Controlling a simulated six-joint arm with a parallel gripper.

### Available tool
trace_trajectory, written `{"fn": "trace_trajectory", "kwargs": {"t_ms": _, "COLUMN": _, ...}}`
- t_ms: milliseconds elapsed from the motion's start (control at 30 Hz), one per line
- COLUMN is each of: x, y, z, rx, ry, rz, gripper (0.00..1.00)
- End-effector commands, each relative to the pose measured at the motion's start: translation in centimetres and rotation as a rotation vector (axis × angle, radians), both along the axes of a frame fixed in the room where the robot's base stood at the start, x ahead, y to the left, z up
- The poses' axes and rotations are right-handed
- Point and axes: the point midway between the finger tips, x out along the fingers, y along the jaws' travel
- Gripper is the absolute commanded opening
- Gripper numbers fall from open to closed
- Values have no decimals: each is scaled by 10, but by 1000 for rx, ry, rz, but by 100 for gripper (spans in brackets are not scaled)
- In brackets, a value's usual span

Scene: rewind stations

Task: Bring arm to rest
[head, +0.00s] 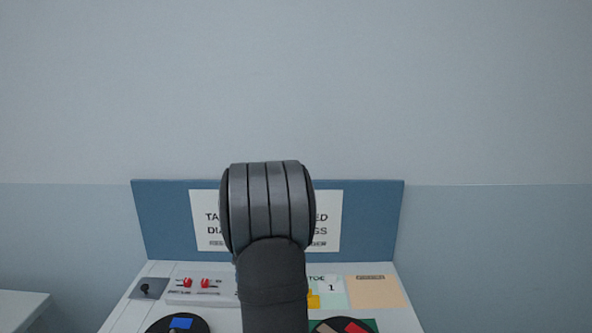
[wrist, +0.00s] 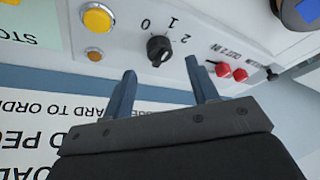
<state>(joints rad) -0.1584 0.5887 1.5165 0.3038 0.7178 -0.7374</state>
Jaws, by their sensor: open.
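My gripper (wrist: 164,84) shows in the wrist view with its two fingers wide apart and nothing between them. It is above the front of a light grey control panel (wrist: 215,45). A black rotary knob (wrist: 159,49) marked 0, 1, 2 sits beyond the fingertips, apart from them as far as I can tell. In the head view my own arm stands upright in the middle, and my gripper is hidden behind it.
Red toggle controls (head: 188,283) are on the panel left of my arm, with a black joystick-like knob (head: 146,288) farther left. A yellow button (wrist: 97,18) shows in the wrist view. A blue board (head: 365,215) with a sign stands behind. Dark discs (head: 165,326) lie in front.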

Motion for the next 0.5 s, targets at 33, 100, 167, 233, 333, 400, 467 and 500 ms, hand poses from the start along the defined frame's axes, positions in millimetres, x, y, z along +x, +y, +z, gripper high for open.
{"fn": "trace_trajectory", "kwargs": {"t_ms": 33, "x": 2, "y": 3, "z": -9, "rx": -1, "ry": 3, "rz": 1, "gripper": 54}}
{"fn": "trace_trajectory", "kwargs": {"t_ms": 100, "x": 5, "y": 5, "z": -18, "rx": -1, "ry": 2, "rz": 1, "gripper": 54}}
{"fn": "trace_trajectory", "kwargs": {"t_ms": 167, "x": 7, "y": 7, "z": -25, "rx": -1, "ry": 2, "rz": 0, "gripper": 54}}
{"fn": "trace_trajectory", "kwargs": {"t_ms": 233, "x": 9, "y": 9, "z": -32, "rx": -1, "ry": 2, "rz": 0, "gripper": 54}}
{"fn": "trace_trajectory", "kwargs": {"t_ms": 333, "x": 11, "y": 10, "z": -38, "rx": -1, "ry": 1, "rz": 0, "gripper": 54}}
{"fn": "trace_trajectory", "kwargs": {"t_ms": 400, "x": 12, "y": 11, "z": -40, "rx": 0, "ry": 0, "rz": 0, "gripper": 54}}
{"fn": "trace_trajectory", "kwargs": {"t_ms": 467, "x": 13, "y": 11, "z": -41, "rx": 0, "ry": 0, "rz": 0, "gripper": 54}}
{"fn": "trace_trajectory", "kwargs": {"t_ms": 500, "x": 13, "y": 11, "z": -41, "rx": 0, "ry": 0, "rz": 0, "gripper": 54}}
